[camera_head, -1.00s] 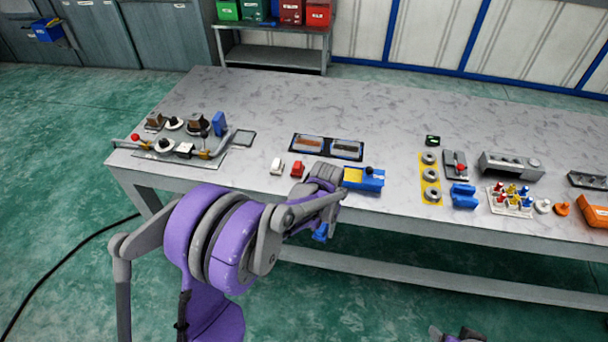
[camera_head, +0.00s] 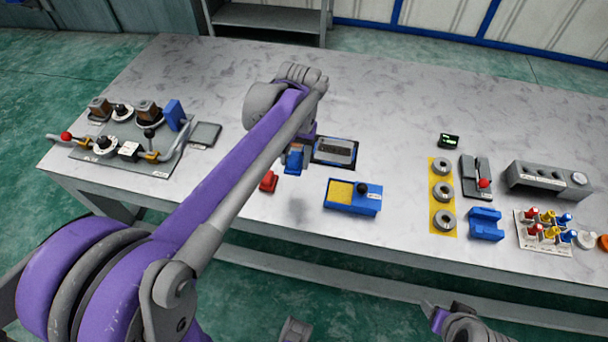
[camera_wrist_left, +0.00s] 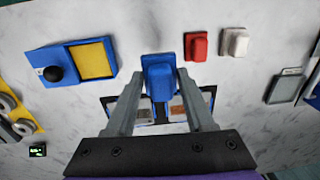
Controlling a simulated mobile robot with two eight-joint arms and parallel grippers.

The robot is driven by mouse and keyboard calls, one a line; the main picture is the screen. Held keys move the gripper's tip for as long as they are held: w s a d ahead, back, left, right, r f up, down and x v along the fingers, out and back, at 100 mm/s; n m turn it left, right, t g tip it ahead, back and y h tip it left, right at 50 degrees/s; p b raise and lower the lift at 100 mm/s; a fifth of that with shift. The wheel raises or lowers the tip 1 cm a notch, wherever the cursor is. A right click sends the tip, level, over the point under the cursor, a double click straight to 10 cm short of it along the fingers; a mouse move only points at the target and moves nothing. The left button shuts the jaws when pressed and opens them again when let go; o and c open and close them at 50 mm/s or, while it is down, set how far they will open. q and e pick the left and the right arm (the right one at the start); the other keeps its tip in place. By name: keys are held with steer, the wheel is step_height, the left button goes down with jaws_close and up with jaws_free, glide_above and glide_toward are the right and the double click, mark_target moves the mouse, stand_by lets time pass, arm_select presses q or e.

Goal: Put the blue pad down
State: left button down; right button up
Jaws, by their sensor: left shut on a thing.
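The blue pad (camera_head: 293,160) is held by my left gripper (camera_head: 297,150), whose arm reaches in from the left over the table. In the left wrist view the blue pad (camera_wrist_left: 158,77) sits between the two fingers (camera_wrist_left: 158,88), which are shut on its sides. It appears held above the table, in front of a dark-framed panel with two inset plates (camera_head: 335,151). The pad and gripper partly cover this panel in both views. My right arm (camera_head: 460,325) shows only in part at the bottom edge, and its jaws are unclear.
A red block (camera_head: 269,181) lies close to the gripper, with a white block (camera_wrist_left: 234,42) beside it. A blue box with a yellow square and black knob (camera_head: 352,196) stands to the right. A fixture board (camera_head: 125,145) is at left. The table's back middle is clear.

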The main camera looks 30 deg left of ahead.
arm_select(q)
glide_above(295, 189)
step_height(295, 189, down, 5)
steer(key=shift+s+f, duration=0.15)
steer(key=shift+f+b, duration=0.5)
steer(key=shift+f, duration=1.55)
arm_select(e)
steer(key=shift+s+f, duration=0.3)
steer(key=shift+f, duration=0.2)
steer(key=shift+f, duration=0.1)
arm_select(q)
steer(key=shift+f, duration=0.2)
steer(key=shift+c, duration=1.3)
jaws_free()
